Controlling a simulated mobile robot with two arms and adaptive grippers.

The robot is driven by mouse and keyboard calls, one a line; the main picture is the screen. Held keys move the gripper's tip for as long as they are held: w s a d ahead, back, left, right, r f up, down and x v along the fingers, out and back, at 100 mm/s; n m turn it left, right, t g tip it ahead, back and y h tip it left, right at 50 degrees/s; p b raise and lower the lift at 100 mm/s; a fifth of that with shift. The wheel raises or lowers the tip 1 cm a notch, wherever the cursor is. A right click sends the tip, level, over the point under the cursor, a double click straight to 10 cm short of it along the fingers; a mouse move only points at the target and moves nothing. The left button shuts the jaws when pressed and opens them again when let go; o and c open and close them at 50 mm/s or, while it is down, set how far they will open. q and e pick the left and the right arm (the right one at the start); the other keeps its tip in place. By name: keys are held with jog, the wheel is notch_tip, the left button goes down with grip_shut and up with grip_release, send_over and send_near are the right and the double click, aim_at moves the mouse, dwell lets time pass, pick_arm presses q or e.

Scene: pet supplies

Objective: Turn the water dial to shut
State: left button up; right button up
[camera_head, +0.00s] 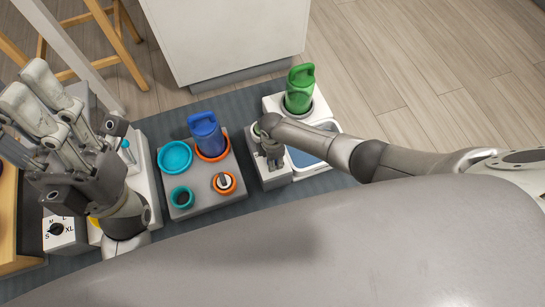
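A grey box (273,181) stands right of centre on the dark mat. My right gripper (271,157) comes in from the right and points down at the top of this box. A small pale, greenish round part (256,129) shows beside the gripper; it may be the water dial, but most of it is hidden and its setting cannot be read. Whether the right fingers touch or grip anything cannot be told. My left gripper (32,105) is raised at the far left, close to the camera, with fingers spread and empty.
A blue-windowed white unit (309,158) holding a green bottle (299,90) adjoins the grey box. A grey tray (205,208) holds a blue bottle (206,133), teal bowl (175,157), teal cup (181,197) and orange ring (231,184). A size dial (56,230) stands at left.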

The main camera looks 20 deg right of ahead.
jog(key=shift+o, duration=0.7)
notch_tip(320, 180, up, 12)
dwell(0.4)
dwell(0.5)
